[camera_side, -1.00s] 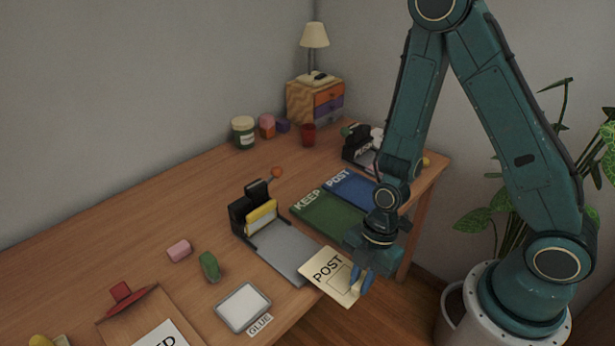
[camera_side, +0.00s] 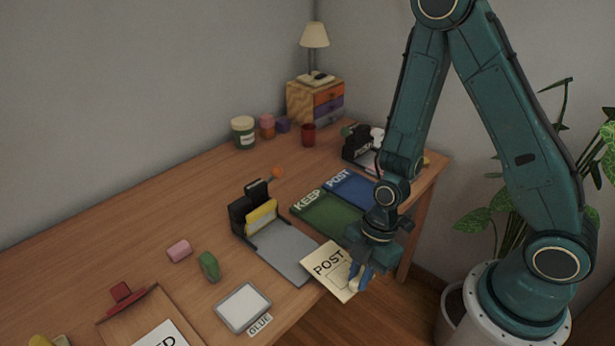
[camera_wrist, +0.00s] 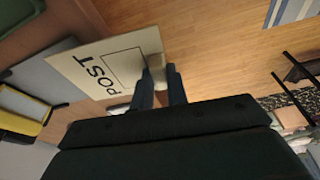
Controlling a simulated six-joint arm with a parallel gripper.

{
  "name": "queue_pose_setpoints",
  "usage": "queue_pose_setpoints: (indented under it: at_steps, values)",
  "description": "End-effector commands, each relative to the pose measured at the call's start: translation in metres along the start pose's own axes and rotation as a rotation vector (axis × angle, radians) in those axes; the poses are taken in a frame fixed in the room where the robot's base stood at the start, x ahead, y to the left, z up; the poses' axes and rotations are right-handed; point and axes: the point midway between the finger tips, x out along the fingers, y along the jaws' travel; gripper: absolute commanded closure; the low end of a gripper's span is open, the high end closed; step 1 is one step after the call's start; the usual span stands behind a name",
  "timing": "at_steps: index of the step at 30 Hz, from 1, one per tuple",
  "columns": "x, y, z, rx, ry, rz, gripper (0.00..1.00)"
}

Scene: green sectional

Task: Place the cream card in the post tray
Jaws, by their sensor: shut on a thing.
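The cream card (camera_side: 330,267) is marked POST and juts past the table's front edge, beside the grey plate. It also shows in the wrist view (camera_wrist: 88,68). My gripper (camera_side: 361,277) is shut on the card's near right edge; in the wrist view the fingers (camera_wrist: 160,80) meet at that edge. The blue post tray (camera_side: 352,187), labelled POST, lies farther back on the table, beside the green tray labelled KEEP (camera_side: 326,214). My arm hides part of both trays' right side.
A grey plate (camera_side: 285,252) with a black holder and yellow cards (camera_side: 262,217) lies left of the card. A glue pad (camera_side: 243,307), a green piece (camera_side: 209,265) and a pink block (camera_side: 179,251) are nearer. A red cup (camera_side: 308,134) stands behind the trays.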

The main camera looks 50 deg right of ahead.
Motion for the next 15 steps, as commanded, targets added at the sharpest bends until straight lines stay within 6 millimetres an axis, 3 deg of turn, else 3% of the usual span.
queue_pose_setpoints:
  at_steps: [15]
  values:
    - [-0.022, 0.06, 0.018, 0.517, 0.003, 0.147, 1.0]
